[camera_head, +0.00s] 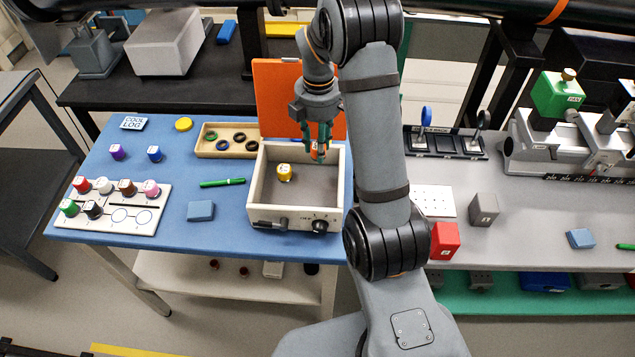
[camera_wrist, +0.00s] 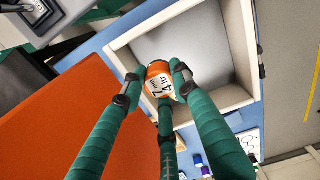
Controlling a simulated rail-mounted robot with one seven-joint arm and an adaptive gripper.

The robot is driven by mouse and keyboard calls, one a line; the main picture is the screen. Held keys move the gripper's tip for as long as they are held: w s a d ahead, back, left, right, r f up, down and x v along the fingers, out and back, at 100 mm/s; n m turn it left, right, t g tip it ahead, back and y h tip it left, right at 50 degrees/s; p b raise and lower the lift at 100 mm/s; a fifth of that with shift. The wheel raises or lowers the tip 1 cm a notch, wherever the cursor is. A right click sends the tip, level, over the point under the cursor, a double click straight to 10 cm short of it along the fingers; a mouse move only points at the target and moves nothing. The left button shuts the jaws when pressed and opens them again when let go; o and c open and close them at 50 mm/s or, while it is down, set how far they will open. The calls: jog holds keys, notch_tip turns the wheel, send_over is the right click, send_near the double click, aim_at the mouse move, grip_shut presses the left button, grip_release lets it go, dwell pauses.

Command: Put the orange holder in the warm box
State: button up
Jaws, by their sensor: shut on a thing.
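The orange holder (camera_wrist: 158,80) has a white label and is held between the green fingers of my gripper (camera_wrist: 155,88) in the wrist view. In the head view my gripper (camera_head: 317,150) points down over the right back part of the open warm box (camera_head: 265,213), with the orange holder (camera_head: 318,154) mostly hidden by the fingers. The holder appears above the box floor; its exact height is unclear. The box's orange lid (camera_head: 275,90) stands open at the back. A yellow holder (camera_head: 285,172) stands inside the box, left of my gripper.
A wooden tray (camera_head: 208,152) with several rings sits left of the lid. A white rack (camera_head: 150,217) with several coloured holders is at the left of the blue table. A green pen (camera_head: 222,182) and a blue block (camera_head: 200,210) lie left of the box.

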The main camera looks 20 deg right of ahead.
send_over(317, 180)
notch_tip(317, 180, down, 5)
jog(key=shift+r, duration=0.1)
jog(key=shift+w+d+f+p, duration=0.1)
jog(key=shift+d+f+p, duration=0.05)
jog(key=shift+f+p, duration=0.15)
notch_tip(317, 180, down, 3)
jog(key=shift+f+p, duration=0.1)
jog(key=shift+p, duration=0.2)
jog(key=shift+f, duration=0.35)
jog(key=shift+f+b, duration=0.25)
jog(key=shift+b, duration=0.1)
jog(key=o, duration=1.2)
jog(key=shift+r, duration=0.1)
jog(key=shift+c, duration=0.2)
